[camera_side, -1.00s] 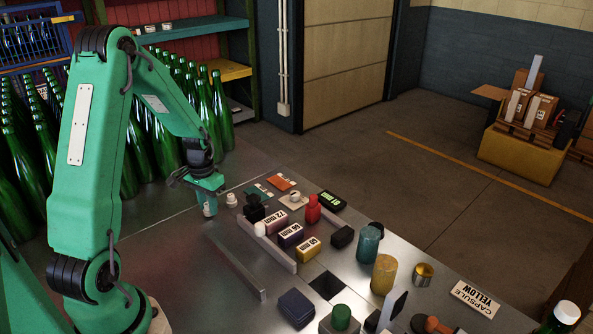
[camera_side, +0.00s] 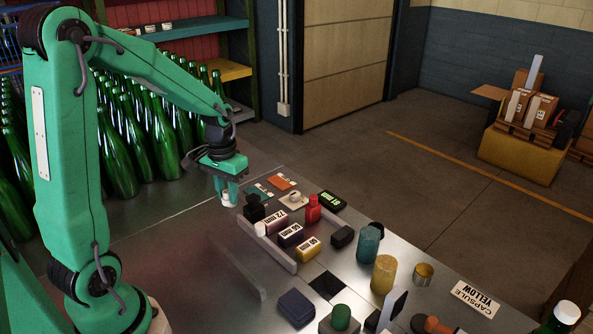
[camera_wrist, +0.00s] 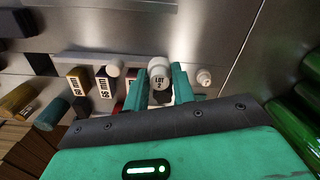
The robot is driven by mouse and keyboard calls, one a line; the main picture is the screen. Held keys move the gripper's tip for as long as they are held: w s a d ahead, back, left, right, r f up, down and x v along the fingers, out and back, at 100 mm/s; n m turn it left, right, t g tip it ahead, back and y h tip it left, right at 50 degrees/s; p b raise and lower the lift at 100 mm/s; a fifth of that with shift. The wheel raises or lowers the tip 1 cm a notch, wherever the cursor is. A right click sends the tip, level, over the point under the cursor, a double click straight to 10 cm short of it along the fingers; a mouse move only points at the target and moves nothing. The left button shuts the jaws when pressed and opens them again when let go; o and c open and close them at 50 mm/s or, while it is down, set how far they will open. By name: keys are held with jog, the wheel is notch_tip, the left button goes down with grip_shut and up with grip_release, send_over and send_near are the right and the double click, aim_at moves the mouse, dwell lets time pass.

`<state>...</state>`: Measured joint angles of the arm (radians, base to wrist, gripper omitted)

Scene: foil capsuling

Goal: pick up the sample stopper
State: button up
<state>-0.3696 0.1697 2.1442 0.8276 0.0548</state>
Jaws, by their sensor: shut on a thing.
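The sample stopper (camera_wrist: 158,76) is a white, round-topped piece with dark "LOT" lettering on its side. In the wrist view it sits between the two green fingers of my gripper (camera_wrist: 165,84), which is shut on it. In the side view my gripper (camera_side: 227,192) is over the far left part of the metal table, with the white stopper (camera_side: 227,199) at its fingertips. The fingers cover part of it. I cannot tell exactly how high it is above the table.
A second, smaller white stopper (camera_wrist: 204,77) stands right of the fingers in the wrist view. Labelled boxes, including a "72 mm" one (camera_side: 274,222), stand inside a metal rail (camera_side: 270,247), close to my gripper's right. Green bottles (camera_side: 160,140) stand behind on the left.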

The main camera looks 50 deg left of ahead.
jog(key=shift+d+r, duration=0.25)
jog(key=shift+d, duration=0.25)
jog(key=shift+w, duration=0.1)
jog(key=w+d, duration=0.6)
jog(key=d, duration=0.6)
jog(key=w+d, duration=0.7)
jog(key=d, duration=0.5)
send_over(326, 230)
notch_tip(326, 230, down, 7)
jog(key=shift+r, duration=0.1)
jog(key=shift+f, duration=2)
jog(key=shift+f, duration=0.1)
